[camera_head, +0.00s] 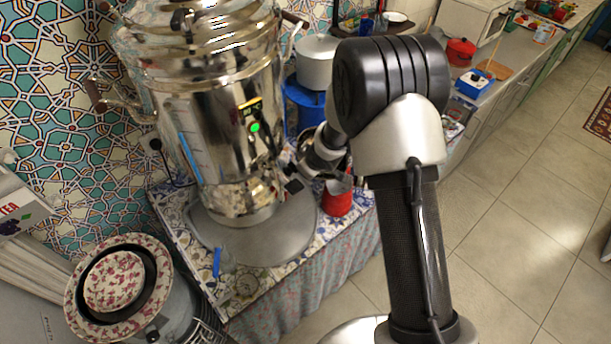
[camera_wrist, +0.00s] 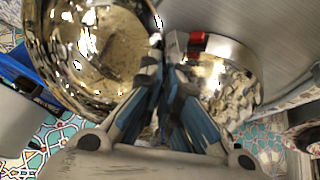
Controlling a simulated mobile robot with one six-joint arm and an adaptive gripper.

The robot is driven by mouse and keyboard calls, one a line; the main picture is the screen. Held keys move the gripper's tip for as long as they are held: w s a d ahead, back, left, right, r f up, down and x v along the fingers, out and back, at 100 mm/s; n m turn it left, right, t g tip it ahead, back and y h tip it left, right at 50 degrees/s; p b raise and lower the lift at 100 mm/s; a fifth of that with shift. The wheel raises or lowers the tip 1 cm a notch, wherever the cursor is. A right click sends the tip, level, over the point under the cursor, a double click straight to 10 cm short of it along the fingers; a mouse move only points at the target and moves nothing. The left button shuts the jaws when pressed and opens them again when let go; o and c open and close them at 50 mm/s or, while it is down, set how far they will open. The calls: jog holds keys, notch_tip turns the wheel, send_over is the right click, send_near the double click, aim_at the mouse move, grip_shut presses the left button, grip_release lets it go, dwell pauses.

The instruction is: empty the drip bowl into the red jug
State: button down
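The red jug (camera_head: 337,203) stands on the patterned cloth to the right of the steel samovar (camera_head: 225,130). The drip bowl (camera_wrist: 95,50) is a shiny metal bowl, large at the left of the wrist view. Its inside looks brownish; I cannot tell liquid from reflection. My gripper (camera_wrist: 166,72) has its fingertips close together at the bowl's right rim and looks shut on it. In the head view, my gripper (camera_head: 300,170) is low beside the samovar, just left of and above the jug. My arm hides part of the bowl there.
A round grey tray (camera_head: 270,232) lies under the samovar. A floral plate (camera_head: 113,282) rests on a round container at the lower left. The tiled floor (camera_head: 520,240) is clear.

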jog(key=shift+s+d+r+m+t+y+b, duration=0.1)
jog(key=shift+s+d+r+t+y+b, duration=0.25)
jog(key=shift+b, duration=1.1)
jog(key=shift+d+r+m+t+y+b, duration=0.1)
jog(key=shift+t+y+b, duration=0.5)
jog(key=shift+b, duration=0.85)
jog(key=shift+s+d+r+m+t+y+b, duration=0.2)
jog(key=shift+t+y+b, duration=0.25)
jog(key=shift+b, duration=1)
jog(key=shift+r, duration=0.2)
jog(key=shift+s+d+t+y+b, duration=0.15)
jog(key=shift+d+t+y+b, duration=0.15)
jog(key=shift+b, duration=0.1)
jog(key=shift+s+d+r+m+t+y+b, duration=0.15)
jog(key=shift+s+d+r+t+y+b, duration=0.3)
jog(key=shift+b, duration=0.65)
jog(key=shift+s+d+r+m+t+y+b, duration=0.2)
jog(key=shift+t+y+b, duration=0.4)
jog(key=shift+b, duration=0.45)
jog(key=shift+s+d+r+t+b, duration=0.15)
jog(key=shift+s+d+t+b, duration=0.15)
jog(key=shift+b, duration=0.4)
jog(key=shift+s+d+r+m+t+y, duration=0.2)
jog(key=shift+s+d+m+t+y, duration=0.15)
jog(key=shift+s+d+t+y, duration=0.5)
jog(key=shift+s+d+r+m+t+y, duration=0.15)
jog(key=shift+s+d+m+t+y, duration=0.15)
jog(key=shift+d+t+y, duration=0.6)
jog(key=shift+a+t, duration=0.3)
jog(key=shift+a+r, duration=0.1)
